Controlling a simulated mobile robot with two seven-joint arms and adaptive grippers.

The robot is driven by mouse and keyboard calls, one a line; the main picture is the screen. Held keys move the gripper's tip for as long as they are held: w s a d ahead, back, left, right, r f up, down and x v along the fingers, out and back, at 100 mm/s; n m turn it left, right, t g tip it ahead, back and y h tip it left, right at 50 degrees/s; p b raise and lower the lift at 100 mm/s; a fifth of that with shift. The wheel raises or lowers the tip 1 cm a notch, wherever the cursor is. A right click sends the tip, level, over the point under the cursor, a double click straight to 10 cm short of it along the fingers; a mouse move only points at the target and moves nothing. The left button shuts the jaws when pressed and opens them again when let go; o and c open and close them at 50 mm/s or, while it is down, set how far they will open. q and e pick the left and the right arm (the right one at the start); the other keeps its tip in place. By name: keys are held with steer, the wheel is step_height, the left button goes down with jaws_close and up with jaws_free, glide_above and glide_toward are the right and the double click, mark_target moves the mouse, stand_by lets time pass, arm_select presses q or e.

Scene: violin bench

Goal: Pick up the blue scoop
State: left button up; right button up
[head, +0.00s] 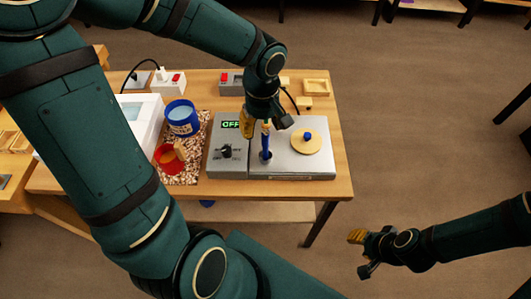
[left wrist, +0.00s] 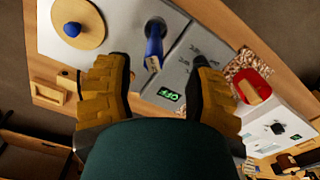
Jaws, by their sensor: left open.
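A slim blue upright tool (head: 266,143), which looks like the blue scoop, stands in a dark round opening of the grey metal unit on the bench. Its lower end is hidden. My left gripper (head: 267,129) is open above it, pointing down, with the tool's top between the fingers in the picture. In the left wrist view the blue tool (left wrist: 154,42) lies between the open fingertips (left wrist: 159,66), with clear space on both sides. I cannot tell whether a finger touches it. My right gripper (head: 359,254) is open and empty, well off the bench at lower right.
A wooden lid with a blue knob (head: 305,145) lies right of the tool. A small wooden tray (head: 316,87) sits behind.

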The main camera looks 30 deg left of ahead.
mark_target(266, 132)
arm_select(q)
steer(key=f, duration=0.1)
steer(key=f+b, duration=0.1)
steer(key=f, duration=0.3)
steer(key=shift+w+d, duration=0.2)
steer(key=shift+w, duration=0.1)
jaws_close()
